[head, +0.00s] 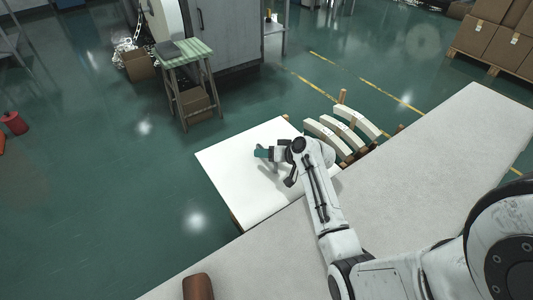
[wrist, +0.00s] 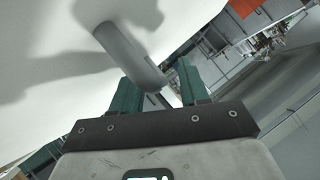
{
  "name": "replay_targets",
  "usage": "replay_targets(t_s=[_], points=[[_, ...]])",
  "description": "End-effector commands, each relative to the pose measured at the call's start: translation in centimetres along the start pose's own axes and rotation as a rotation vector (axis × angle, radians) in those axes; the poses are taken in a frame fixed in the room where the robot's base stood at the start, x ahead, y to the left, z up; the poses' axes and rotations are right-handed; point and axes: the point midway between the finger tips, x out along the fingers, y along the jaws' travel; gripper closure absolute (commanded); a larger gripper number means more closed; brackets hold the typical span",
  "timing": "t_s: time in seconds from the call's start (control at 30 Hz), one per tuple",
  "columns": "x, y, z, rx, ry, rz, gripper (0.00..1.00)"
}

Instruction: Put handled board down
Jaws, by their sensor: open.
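The white board (head: 235,165) lies flat beside the long grey counter in the head view, with a brown edge under its near corner. It fills the upper left of the wrist view (wrist: 40,90). A grey rounded handle (wrist: 125,50) rises from its white surface there. My gripper (head: 262,153) is over the board, with teal fingers. In the wrist view my gripper (wrist: 155,76) is open, its fingers on either side of the handle's end. I cannot tell whether they touch it. My arm hides part of the board in the head view.
Curved pale pieces (head: 345,130) stand in a rack right of the board. A green-topped stool (head: 185,52) stands behind. The green floor left of the board is clear.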

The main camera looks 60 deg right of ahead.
Motion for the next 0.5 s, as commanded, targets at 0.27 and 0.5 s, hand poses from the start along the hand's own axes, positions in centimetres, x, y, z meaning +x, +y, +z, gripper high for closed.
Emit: replay_targets(t_s=[0.27,0.5], points=[[-3.4,-0.1,-0.2,0.0,0.001,0.002,0.56],[-8.3,-0.1,-0.2,0.001,0.001,0.001,0.56]])
